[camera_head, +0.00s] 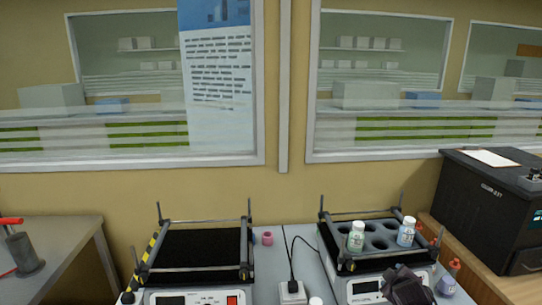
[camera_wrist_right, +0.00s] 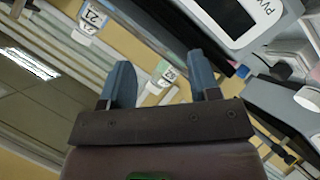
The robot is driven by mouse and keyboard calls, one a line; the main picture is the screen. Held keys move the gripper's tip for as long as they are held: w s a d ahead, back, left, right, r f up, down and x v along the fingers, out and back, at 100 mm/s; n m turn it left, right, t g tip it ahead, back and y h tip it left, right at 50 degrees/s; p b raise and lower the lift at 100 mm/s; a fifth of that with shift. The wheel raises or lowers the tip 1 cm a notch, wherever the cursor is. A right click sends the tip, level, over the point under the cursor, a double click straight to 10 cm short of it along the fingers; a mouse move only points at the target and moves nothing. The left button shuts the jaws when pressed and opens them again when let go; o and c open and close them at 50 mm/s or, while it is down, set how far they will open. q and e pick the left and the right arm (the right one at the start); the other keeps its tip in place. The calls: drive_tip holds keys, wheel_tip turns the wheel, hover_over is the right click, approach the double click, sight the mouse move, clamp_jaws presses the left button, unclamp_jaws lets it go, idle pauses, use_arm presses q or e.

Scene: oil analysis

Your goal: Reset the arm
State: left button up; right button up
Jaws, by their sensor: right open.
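My right gripper (camera_head: 405,285) shows as a dark shape at the bottom of the head view, in front of the right-hand machine with the round wells. In the right wrist view its two blue-grey fingers (camera_wrist_right: 163,80) stand wide apart, and I see nothing gripped between them. The wrist picture is strongly tilted. My left gripper is in neither view.
Two bottles (camera_head: 356,237) (camera_head: 406,232) stand in the right-hand machine's well rack (camera_head: 380,238). A flat black-topped machine (camera_head: 205,245) stands to its left. A black box (camera_head: 490,200) is at the right. A small bottle (camera_head: 449,277) stands near the right gripper.

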drive_tip(key=s+a+f+m+t+y, duration=0.1)
drive_tip(key=s+a+m+t+y, duration=0.4)
drive_tip(key=s, duration=1)
drive_tip(key=s+a+f+g, duration=0.1)
drive_tip(key=s+f, duration=0.2)
drive_tip(key=s, duration=0.3)
drive_tip(key=s+a+f+m+g+h+b, duration=0.1)
drive_tip(key=s+f+g, duration=0.1)
drive_tip(key=s, duration=0.5)
drive_tip(key=s+a+f+m+g+h, duration=0.1)
drive_tip(key=s+f+g, duration=0.1)
drive_tip(key=s+f, duration=0.2)
drive_tip(key=shift+s+a+f, duration=0.2)
drive_tip(key=shift+s+f, duration=0.1)
drive_tip(key=shift+s, duration=0.95)
